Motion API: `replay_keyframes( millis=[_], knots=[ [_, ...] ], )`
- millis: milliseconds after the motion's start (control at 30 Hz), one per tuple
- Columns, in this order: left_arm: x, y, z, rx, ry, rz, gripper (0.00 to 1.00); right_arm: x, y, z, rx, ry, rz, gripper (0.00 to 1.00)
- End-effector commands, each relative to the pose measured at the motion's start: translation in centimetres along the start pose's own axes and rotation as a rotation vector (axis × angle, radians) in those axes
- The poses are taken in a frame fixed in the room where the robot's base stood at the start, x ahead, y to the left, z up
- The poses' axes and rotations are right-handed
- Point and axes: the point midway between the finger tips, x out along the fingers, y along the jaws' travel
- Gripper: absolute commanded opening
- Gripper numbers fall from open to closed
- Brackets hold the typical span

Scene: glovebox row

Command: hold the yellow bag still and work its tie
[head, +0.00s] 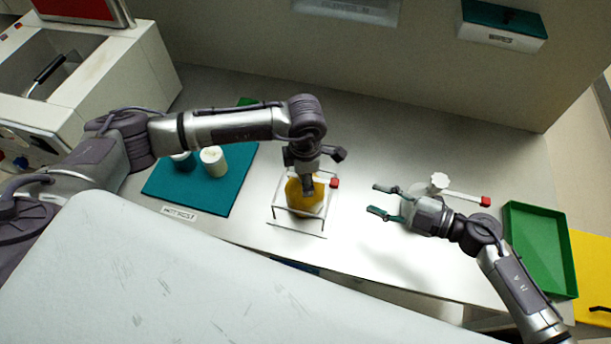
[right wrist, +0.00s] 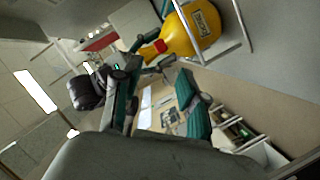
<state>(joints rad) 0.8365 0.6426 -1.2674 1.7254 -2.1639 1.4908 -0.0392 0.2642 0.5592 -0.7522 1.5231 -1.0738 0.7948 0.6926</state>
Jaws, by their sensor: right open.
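The yellow bag (head: 292,192) stands in a white wire frame (head: 298,232) on the bench. It also shows in the right wrist view (right wrist: 185,38) with a label on its side. Its red tie (head: 334,182) sticks out to the right at the neck, and shows in the right wrist view (right wrist: 153,50). My left gripper (head: 309,186) is over the bag's top from above; its fingertips are partly hidden, so I cannot tell its grip. My right gripper (head: 378,200) is open and empty, right of the bag and apart from it, its fingers toward the tie.
A teal mat (head: 228,195) with white-topped jars (head: 214,162) lies left. A white knobbed piece (head: 439,181) with a red-tipped bar is behind my right gripper. A green tray (head: 513,235) stands right. A wall closes the back. Bare bench lies between frame and right gripper.

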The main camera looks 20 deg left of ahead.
Motion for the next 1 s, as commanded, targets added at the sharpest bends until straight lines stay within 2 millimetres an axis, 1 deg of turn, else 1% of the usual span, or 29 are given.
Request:
replay_keyframes(
  millis=[33, 167, 267, 367, 500, 633, 800, 900, 1000],
  knots=[
    [0.7, -0.4, -0.4, 0.001, 0.012, -0.010, 0.09, 0.1, -0.1, 0.0, -0.002, 0.001, 0.002, 0.44],
    [0.7, -0.4, -0.4, 0.001, 0.012, -0.011, 0.09, 0.7, -0.6, -0.5, -0.050, 0.007, 0.040, 0.44],
    [0.7, -0.4, -0.4, 0.001, 0.012, -0.011, 0.09, 1.6, -1.4, -1.4, -0.142, 0.002, 0.113, 0.44],
    [0.7, -0.4, -0.4, 0.001, 0.012, -0.011, 0.09, 2.5, -2.2, -2.3, -0.269, -0.034, 0.209, 0.44],
    [0.7, -0.4, -0.4, 0.001, 0.012, -0.011, 0.09, 2.7, -3.4, -2.9, -0.442, -0.145, 0.323, 0.44],
    [0.7, -0.4, -0.4, 0.001, 0.012, -0.011, 0.09, 2.2, -4.5, -2.9, -0.569, -0.268, 0.378, 0.44],
    [0.7, -0.5, -0.4, 0.001, 0.013, -0.012, 0.09, 1.6, -5.6, -2.7, -0.666, -0.376, 0.392, 0.44],
    [0.7, -0.5, -0.4, 0.001, 0.013, -0.012, 0.09, 1.7, -5.5, -2.5, -0.688, -0.401, 0.393, 0.44],
    [0.7, -0.5, -0.4, 0.001, 0.013, -0.012, 0.09, 2.5, -5.1, -2.3, -0.694, -0.406, 0.393, 0.44]
  ],
)
